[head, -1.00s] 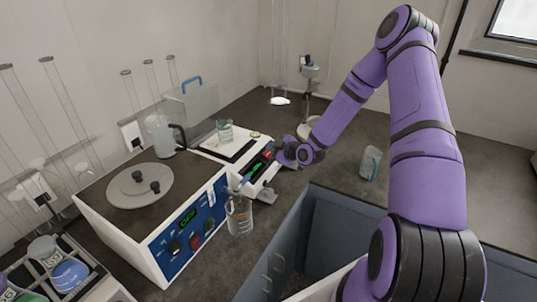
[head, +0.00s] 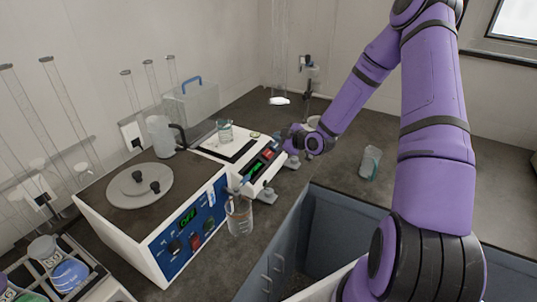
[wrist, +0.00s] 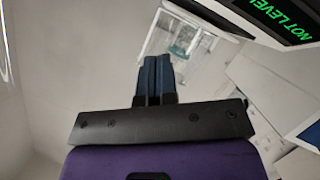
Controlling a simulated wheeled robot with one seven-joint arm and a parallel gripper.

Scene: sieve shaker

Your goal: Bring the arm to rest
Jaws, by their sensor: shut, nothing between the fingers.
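My gripper (wrist: 155,80) shows in the wrist view with its two dark blue fingers pressed together and nothing between them. In the head view my purple arm reaches in from the right, and its wrist end is beside the balance (head: 262,168), above the counter. The fingers are hard to make out in the head view. In the wrist view the balance's display (wrist: 278,18) reads "NOT LEVEL" in green at the upper right.
A glass beaker (head: 225,131) stands on the balance. A shaker box (head: 195,228) with a round lid is at left, with a beaker (head: 239,215) at its front right. Another beaker (head: 370,162) stands on the counter at right. A clamp stand (head: 307,85) is behind my wrist.

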